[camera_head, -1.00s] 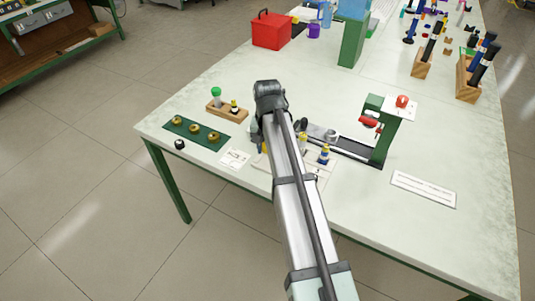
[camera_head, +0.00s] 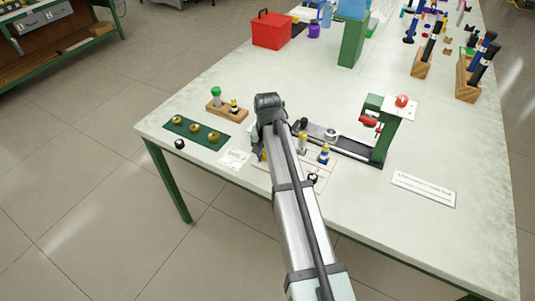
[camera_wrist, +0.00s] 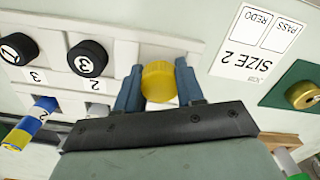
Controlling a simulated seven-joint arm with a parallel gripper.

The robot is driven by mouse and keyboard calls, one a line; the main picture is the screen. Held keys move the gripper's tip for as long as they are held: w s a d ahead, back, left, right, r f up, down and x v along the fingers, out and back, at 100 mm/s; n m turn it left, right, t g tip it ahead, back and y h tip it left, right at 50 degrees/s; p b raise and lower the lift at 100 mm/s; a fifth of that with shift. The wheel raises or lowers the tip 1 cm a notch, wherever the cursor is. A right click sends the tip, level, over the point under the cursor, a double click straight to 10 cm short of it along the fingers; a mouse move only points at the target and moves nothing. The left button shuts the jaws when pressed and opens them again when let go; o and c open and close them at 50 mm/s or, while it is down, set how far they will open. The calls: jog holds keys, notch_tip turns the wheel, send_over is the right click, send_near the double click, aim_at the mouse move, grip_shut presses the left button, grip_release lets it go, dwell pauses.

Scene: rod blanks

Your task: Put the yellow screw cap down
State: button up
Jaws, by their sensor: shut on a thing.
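The yellow screw cap (camera_wrist: 158,82) is between the two blue fingers of my gripper (camera_wrist: 157,76), which is shut on it. In the wrist view the cap is at the near edge of a white numbered board (camera_wrist: 150,40); I cannot tell whether it touches the board or is held just above it. In the head view my arm hides most of the gripper and the cap, over the left part of the board.
Two black caps (camera_wrist: 87,58) sit on the board left of my gripper, near a blue, yellow and white rod (camera_wrist: 30,122). A "SIZE 2" card (camera_wrist: 258,40) and a green mat (camera_head: 186,125) with brass rings lie nearby. A green-framed fixture (camera_head: 383,140) stands at right.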

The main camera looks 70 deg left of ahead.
jog(key=shift+d+f, duration=0.1)
jog(key=shift+f, duration=0.25)
jog(key=o, duration=0.8)
jog(key=shift+f, duration=0.1)
jog(key=shift+o, duration=1.2)
jog(key=shift+r, duration=0.2)
notch_tip(320, 180, up, 13)
